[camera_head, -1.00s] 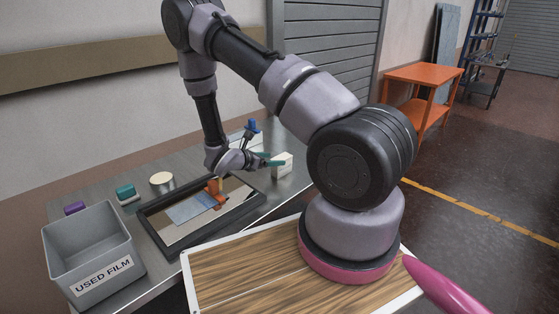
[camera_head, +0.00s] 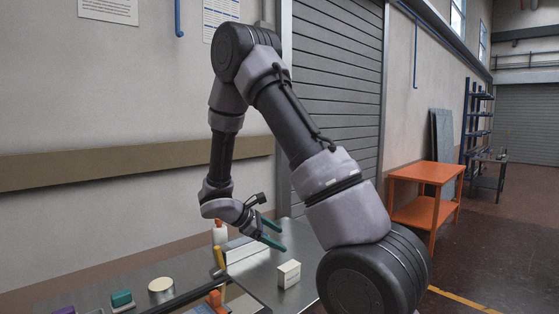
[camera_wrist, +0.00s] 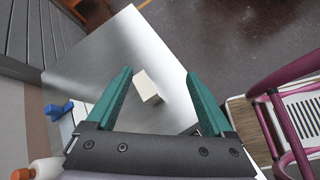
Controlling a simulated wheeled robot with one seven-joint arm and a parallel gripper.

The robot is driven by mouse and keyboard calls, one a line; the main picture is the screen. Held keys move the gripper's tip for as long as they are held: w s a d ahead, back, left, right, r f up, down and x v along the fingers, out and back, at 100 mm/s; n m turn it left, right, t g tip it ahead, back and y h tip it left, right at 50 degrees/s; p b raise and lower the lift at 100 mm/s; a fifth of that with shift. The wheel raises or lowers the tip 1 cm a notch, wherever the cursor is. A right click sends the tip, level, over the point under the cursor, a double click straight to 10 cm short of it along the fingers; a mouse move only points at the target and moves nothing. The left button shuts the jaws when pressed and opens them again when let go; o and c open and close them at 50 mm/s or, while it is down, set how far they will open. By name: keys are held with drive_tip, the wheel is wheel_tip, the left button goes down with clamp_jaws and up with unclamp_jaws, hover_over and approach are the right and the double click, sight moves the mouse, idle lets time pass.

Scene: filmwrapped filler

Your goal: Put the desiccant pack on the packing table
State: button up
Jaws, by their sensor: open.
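A small white block (camera_head: 289,274), which I take to be the desiccant pack, sits on the grey metal table (camera_head: 262,285). My gripper (camera_head: 282,239) is above and slightly left of it in the head view, with its green fingers apart and empty. In the wrist view the block (camera_wrist: 147,87) shows beyond and between the open fingers (camera_wrist: 159,73), near the middle of the bare table top (camera_wrist: 140,45). No finger appears to touch it. An orange two-level table (camera_head: 427,173) stands farther off at the right; I cannot tell which table is the packing table.
A white bottle with an orange cap (camera_head: 219,234) stands left of the gripper. A teal item (camera_head: 121,299) and a round cream disc (camera_head: 161,285) lie at the table's left. A shutter (camera_head: 335,80) rises behind. Open floor (camera_head: 490,255) lies to the right.

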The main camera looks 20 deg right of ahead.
drive_tip(key=s+a+r+m+t+y, duration=0.2)
drive_tip(key=s+r+m+y, duration=0.2)
drive_tip(key=r, duration=0.5)
drive_tip(key=s+a+r+m+t+y, duration=0.2)
drive_tip(key=s+r+m+y, duration=0.2)
drive_tip(key=s+r+m, duration=0.3)
drive_tip(key=s+a+r+m+t+y, duration=0.2)
drive_tip(key=s+r+m, duration=0.4)
drive_tip(key=r, duration=0.6)
drive_tip(key=shift+s+a+r+m+t+y, duration=0.15)
drive_tip(key=shift+s+a+m+t+y, duration=0.3)
drive_tip(key=shift+s+y, duration=0.65)
drive_tip(key=shift+w+a, duration=0.1)
